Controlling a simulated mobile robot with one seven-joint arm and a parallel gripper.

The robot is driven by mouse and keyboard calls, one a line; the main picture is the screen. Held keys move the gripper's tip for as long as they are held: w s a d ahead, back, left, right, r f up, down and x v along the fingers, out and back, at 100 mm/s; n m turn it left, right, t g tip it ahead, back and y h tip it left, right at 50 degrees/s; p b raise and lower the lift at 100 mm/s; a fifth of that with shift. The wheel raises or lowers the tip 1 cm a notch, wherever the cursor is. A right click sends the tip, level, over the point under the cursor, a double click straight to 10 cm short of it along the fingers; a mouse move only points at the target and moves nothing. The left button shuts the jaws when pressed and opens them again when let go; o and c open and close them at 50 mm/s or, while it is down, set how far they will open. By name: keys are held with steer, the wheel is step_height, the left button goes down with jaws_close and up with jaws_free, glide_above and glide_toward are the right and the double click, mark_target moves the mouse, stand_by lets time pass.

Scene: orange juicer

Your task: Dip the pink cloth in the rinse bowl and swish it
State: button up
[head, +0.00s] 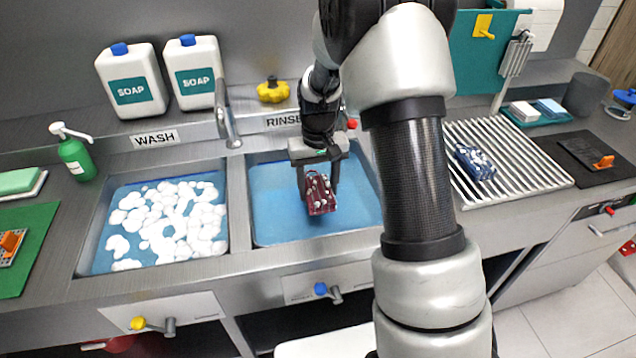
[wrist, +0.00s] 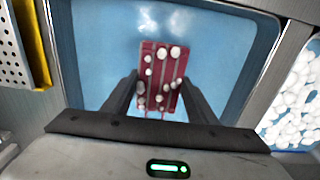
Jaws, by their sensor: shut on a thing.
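My gripper (head: 318,186) is shut on a dark red, grooved block (head: 321,199) dotted with white foam blobs. In the wrist view the block (wrist: 161,65) sits between the two black fingers and its far end sticks out past them. The block is over the rinse basin (head: 272,215), which holds clear blue water. I cannot tell whether its lower end touches the water. I see no pink cloth; the held piece looks rigid. Parts of the basin's right side are hidden behind my arm.
The wash basin (head: 100,262), full of white foam, lies left of the rinse basin. A tap (head: 229,125) stands behind the divider. A drying rack (head: 535,165) at right holds a foam-dotted blue block (head: 475,162). Soap jugs (head: 131,82) stand at the back.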

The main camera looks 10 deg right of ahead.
step_height(320, 180, down, 13)
steer(key=b, duration=0.7)
steer(key=shift+r+b, duration=0.15)
steer(key=shift+b, duration=0.25)
steer(key=shift+d, duration=1.05)
steer(key=shift+a, duration=2.2)
steer(key=shift+d, duration=2.25)
step_height(320, 180, up, 16)
steer(key=p, duration=1)
steer(key=shift+r+p, duration=0.1)
steer(key=shift+p, duration=0.3)
